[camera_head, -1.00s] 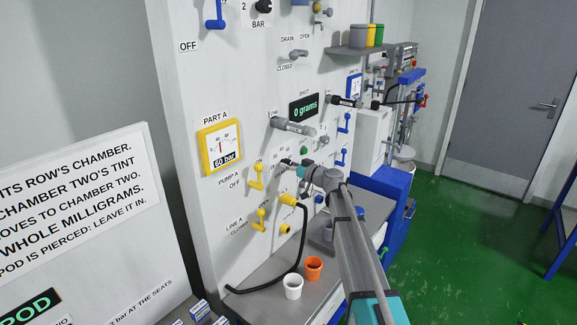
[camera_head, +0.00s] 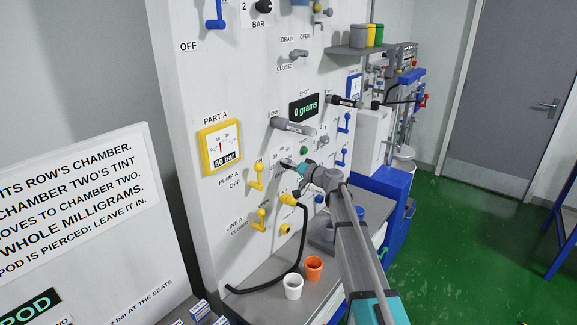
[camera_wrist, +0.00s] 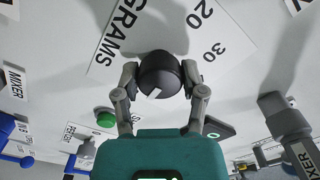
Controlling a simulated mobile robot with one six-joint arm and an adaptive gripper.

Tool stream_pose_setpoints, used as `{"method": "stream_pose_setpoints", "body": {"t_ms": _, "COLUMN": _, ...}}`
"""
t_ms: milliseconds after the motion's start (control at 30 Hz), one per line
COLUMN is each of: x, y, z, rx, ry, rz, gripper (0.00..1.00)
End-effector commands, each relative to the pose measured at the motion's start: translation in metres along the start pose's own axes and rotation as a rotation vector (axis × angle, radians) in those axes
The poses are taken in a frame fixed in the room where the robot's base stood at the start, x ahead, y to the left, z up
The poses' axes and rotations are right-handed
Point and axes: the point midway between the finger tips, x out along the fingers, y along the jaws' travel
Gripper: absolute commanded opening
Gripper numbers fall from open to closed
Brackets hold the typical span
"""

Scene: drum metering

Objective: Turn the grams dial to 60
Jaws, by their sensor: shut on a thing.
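The grams dial (camera_wrist: 160,76) is a dark round knob with a white pointer mark, seen in the wrist view on a white label reading GRAMS, 20 and 30. My gripper (camera_wrist: 160,82) has a finger on each side of the knob and is shut on it. The other numbers are out of view or hidden. In the head view my gripper (camera_head: 290,164) is at the panel, and the dial is mostly hidden behind it. The shot display (camera_head: 304,108) above reads 0 grams.
A grey mixer handle (camera_head: 293,126) juts out above my gripper. Yellow levers (camera_head: 257,177) are to its left, blue levers (camera_head: 344,123) to its right. A green button (camera_wrist: 106,119) is near the dial. A white cup (camera_head: 293,286) and orange cup (camera_head: 313,268) stand below.

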Motion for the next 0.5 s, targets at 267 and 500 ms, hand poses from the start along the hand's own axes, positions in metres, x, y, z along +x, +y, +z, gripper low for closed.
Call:
{"method": "stream_pose_setpoints", "body": {"t_ms": 267, "x": 0.0006, "y": 0.0001, "z": -0.0007, "rx": 0.098, "ry": 0.001, "rz": 0.000, "gripper": 0.06}}
{"method": "stream_pose_setpoints", "body": {"t_ms": 500, "x": 0.0006, "y": 0.0001, "z": -0.0007, "rx": 0.112, "ry": 0.001, "rz": 0.000, "gripper": 0.06}}
